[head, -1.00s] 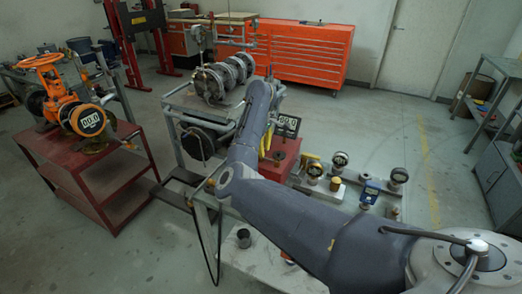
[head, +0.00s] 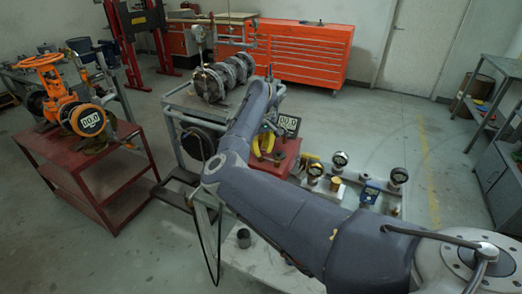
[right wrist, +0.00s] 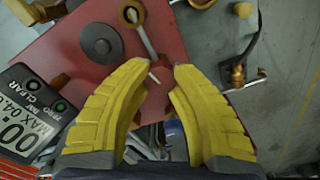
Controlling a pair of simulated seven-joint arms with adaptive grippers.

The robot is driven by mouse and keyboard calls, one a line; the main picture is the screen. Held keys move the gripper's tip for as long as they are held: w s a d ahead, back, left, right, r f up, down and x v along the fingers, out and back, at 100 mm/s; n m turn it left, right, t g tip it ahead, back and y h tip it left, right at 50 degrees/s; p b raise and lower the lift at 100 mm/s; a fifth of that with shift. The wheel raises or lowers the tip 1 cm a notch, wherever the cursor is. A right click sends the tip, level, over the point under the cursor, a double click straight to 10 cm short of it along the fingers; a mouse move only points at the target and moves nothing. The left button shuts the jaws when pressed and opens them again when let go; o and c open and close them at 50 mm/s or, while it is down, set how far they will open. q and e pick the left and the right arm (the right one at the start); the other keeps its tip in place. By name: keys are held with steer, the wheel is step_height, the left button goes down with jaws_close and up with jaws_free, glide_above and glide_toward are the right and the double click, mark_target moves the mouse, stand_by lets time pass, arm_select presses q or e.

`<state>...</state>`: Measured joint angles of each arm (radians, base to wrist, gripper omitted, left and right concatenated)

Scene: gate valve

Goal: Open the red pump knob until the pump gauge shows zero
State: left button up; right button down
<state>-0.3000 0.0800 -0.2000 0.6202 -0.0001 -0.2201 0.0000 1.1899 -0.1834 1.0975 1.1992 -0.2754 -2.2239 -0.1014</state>
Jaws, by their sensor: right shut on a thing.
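The red pump box (head: 283,157) stands past the end of my right arm in the head view. It also fills the upper middle of the right wrist view (right wrist: 75,45). Its pump gauge (head: 288,123) shows 00.0, and the gauge (right wrist: 30,125) shows in the wrist view too. My right gripper (head: 259,150) has yellow fingers pointing at the box. In the wrist view the fingers (right wrist: 160,76) are shut on the small red knob (right wrist: 156,103), partly hidden between them. My left gripper is not in view.
A red cart (head: 65,153) with an orange valve (head: 62,105) stands at the left. Several round gauges, one of them here (head: 340,159), stand right of the pump. A flanged valve (head: 213,82) sits on the stand behind. A grey metal disc (right wrist: 97,40) is near the fingers.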

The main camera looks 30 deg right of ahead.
mark_target(261, 149)
stand_by(0.4)
steer(key=c, duration=1)
jaws_free()
step_height(261, 149, up, 12)
